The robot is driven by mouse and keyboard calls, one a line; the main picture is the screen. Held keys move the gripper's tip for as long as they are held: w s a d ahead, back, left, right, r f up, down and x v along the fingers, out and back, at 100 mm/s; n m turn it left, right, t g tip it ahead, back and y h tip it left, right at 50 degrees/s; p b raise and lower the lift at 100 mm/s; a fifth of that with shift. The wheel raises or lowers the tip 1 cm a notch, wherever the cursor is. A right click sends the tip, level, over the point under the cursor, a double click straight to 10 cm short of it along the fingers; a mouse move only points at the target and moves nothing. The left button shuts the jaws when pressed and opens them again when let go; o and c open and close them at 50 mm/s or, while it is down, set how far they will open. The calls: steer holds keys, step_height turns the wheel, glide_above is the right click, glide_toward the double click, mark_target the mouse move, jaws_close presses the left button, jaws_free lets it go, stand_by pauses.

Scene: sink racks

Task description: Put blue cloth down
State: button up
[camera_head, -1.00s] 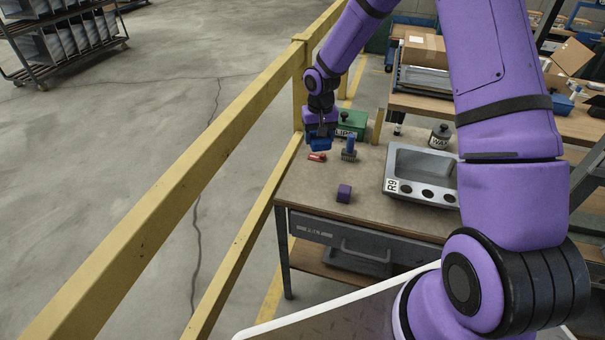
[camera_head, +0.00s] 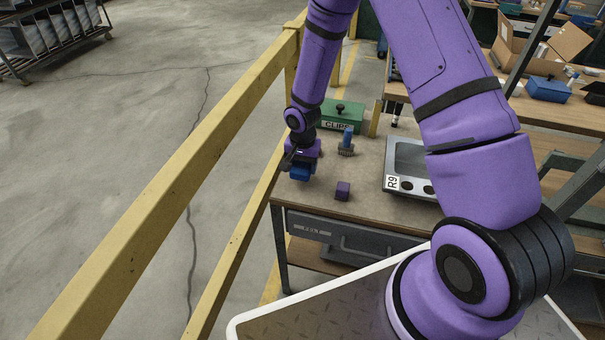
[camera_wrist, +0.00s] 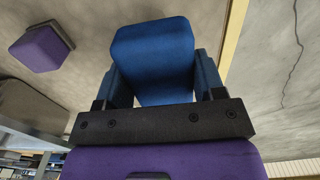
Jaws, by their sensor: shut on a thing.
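A blue cloth (camera_head: 299,173), a folded block-like bundle, is held by my gripper (camera_head: 301,166) at the near left corner of the workbench (camera_head: 315,195). In the wrist view the blue cloth (camera_wrist: 153,60) fills the space between the two fingers of my gripper (camera_wrist: 155,85), which is shut on it. The cloth looks low over the bench top; I cannot tell whether it touches. A purple block (camera_head: 342,190) sits to its right on the bench, and the purple block (camera_wrist: 42,47) shows at upper left in the wrist view.
A green clips box (camera_head: 342,121) and a blue-handled brush (camera_head: 347,142) stand behind the gripper. A grey sink tray (camera_head: 406,170) marked R9 is to the right. A yellow railing (camera_head: 175,160) runs close along the left. Bench top between block and tray is clear.

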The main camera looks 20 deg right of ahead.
steer(key=shift+f, duration=1.9)
steer(key=shift+f, duration=0.15)
steer(key=o, duration=1)
steer(key=shift+o, duration=0.2)
step_height(320, 180, up, 12)
steer(key=shift+r, duration=0.2)
